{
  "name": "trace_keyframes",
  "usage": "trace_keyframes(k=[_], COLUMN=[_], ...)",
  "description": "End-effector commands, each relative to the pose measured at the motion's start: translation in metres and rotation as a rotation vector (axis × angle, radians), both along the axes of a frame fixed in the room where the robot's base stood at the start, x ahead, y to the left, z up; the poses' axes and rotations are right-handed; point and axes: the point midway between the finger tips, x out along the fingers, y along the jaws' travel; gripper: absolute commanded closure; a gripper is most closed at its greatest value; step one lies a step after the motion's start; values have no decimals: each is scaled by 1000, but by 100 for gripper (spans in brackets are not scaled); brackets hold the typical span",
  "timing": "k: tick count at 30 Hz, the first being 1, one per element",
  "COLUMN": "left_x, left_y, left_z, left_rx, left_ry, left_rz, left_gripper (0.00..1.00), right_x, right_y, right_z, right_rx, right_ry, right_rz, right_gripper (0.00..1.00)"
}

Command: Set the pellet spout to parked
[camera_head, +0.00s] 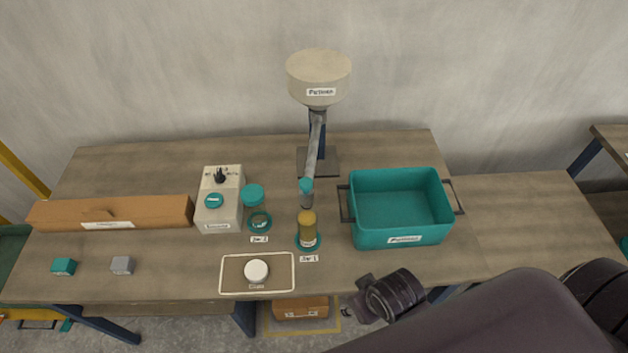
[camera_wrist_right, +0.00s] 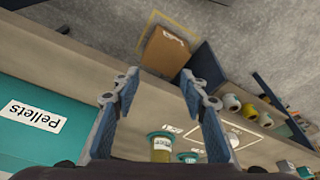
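The pellet spout (camera_head: 314,145) is a grey tube that slants down from the cream hopper (camera_head: 319,78) on its dark stand (camera_head: 318,160). Its teal tip (camera_head: 306,187) points toward the jar marked Jar 1 (camera_head: 307,228), which holds yellow-brown contents and stands just below it in the picture. My right gripper (camera_head: 362,303) is at the table's front edge, below the teal bin and well apart from the spout. In the right wrist view its fingers (camera_wrist_right: 158,95) are spread with nothing between them. My left gripper is not in view.
The teal bin (camera_head: 400,237) stands right of the spout. Left are Jar 2 (camera_head: 254,196), a pale device with a knob (camera_head: 220,190), and a brown box (camera_head: 110,212). A plate with a white disc (camera_head: 257,271) lies in front. The table's back left is clear.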

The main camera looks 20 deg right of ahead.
Motion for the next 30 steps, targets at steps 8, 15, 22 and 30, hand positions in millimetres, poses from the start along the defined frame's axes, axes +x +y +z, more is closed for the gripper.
trace_keyframes(k=[8, 15, 22, 30], left_x=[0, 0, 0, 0], left_y=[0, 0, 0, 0], left_z=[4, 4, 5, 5], left_rx=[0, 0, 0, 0], left_ry=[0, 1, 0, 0], left_rz=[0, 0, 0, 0], left_gripper=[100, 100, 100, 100], right_x=[15, 82, 153, 208], right_y=[-17, -60, -92, -78], right_z=[58, 81, 130, 203], right_rx=[-26, -76, -64, 125], right_ry=[-98, -382, -742, -1152], right_rz=[-50, -172, -212, -26], right_gripper=[60, 60, 60, 60])
